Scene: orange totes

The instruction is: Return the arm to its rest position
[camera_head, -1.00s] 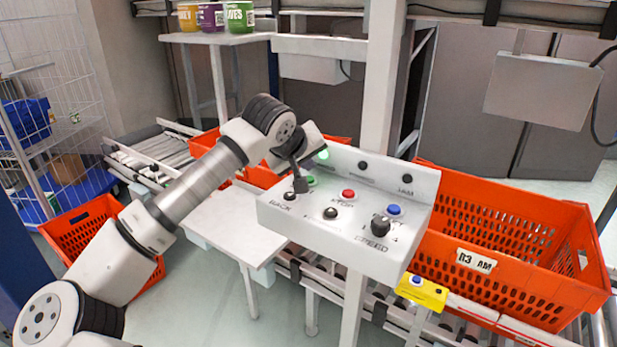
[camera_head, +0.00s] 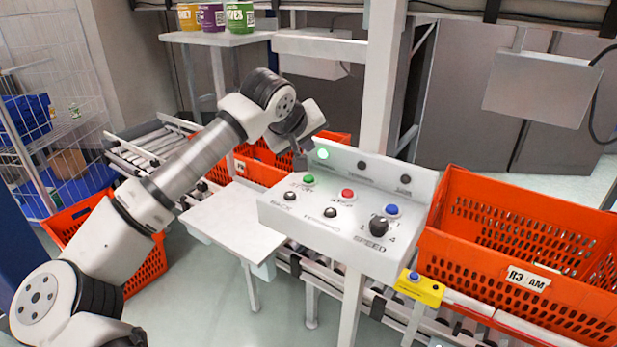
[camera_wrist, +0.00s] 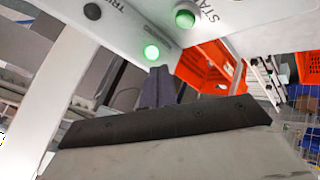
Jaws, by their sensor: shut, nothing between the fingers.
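My gripper (camera_head: 300,164) is shut and empty. It hangs above the back left part of the white control panel (camera_head: 290,220), just above the green button (camera_head: 309,180) and apart from it. My arm reaches in from the lower left, bent at the elbow. The lamp also glows in the head view (camera_head: 322,154).
The panel also bears a red button (camera_head: 347,194), a blue button (camera_head: 391,210) and a black speed knob (camera_head: 378,227). An orange tote (camera_head: 540,250) sits on the conveyor at right. A white side table (camera_head: 232,222) stands left of the panel. Several jars stand on a high shelf (camera_head: 215,38).

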